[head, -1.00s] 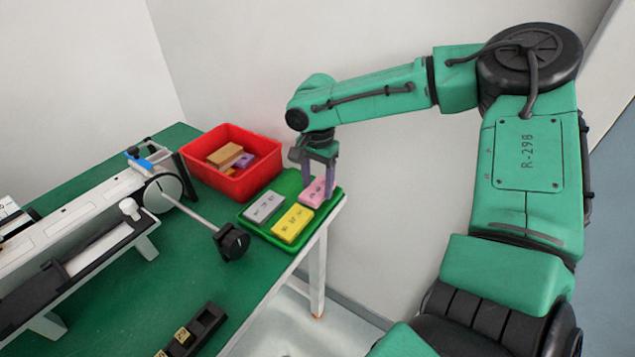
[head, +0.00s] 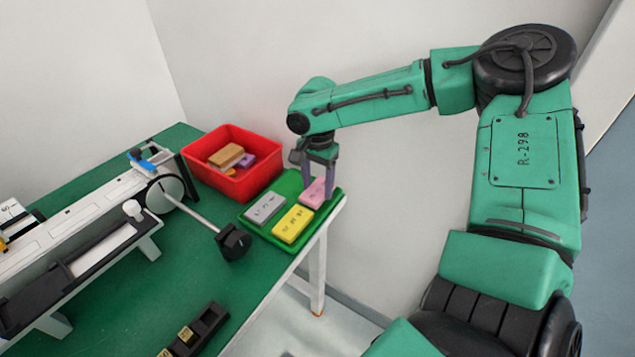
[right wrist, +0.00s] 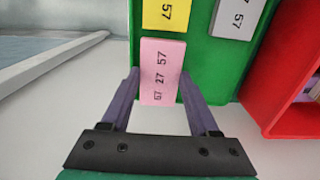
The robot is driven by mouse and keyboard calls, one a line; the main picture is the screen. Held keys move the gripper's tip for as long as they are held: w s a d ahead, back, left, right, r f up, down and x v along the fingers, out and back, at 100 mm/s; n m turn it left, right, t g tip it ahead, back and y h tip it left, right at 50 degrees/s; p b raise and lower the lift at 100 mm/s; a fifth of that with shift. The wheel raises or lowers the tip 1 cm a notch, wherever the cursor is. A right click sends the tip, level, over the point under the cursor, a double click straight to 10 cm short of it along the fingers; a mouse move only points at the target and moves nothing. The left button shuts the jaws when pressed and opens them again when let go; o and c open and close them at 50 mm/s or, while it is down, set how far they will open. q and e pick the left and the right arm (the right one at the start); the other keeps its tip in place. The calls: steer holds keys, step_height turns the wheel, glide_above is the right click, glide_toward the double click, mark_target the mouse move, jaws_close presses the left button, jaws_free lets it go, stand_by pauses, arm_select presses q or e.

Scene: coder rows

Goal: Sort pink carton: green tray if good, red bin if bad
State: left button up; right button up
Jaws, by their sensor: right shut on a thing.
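The pink carton (head: 313,193) is in the far corner of the green tray (head: 255,228), next to the yellow and grey cartons. It also shows in the right wrist view (right wrist: 161,72), with its printed face reading 57, 27 and 67. My right gripper (head: 318,188) points down over the tray and is shut on the pink carton, one finger on each side. In the right wrist view the fingers (right wrist: 160,92) flank its near part. The red bin (head: 232,185) stands just left of the tray. My left gripper is not in view.
A yellow carton (head: 293,223) and a grey carton (head: 265,207) lie in the tray. The red bin holds a tan carton (head: 226,155) and other cartons. A coder machine with a rod and black knob (head: 233,242) stands at left. A black rack (head: 203,331) is at the front.

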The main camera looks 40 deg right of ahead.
steer(key=shift+f, duration=0.55)
steer(key=o, duration=1)
step_height(320, 180, up, 15)
steer(key=p, duration=0.1)
steer(key=shift+f, duration=0.2)
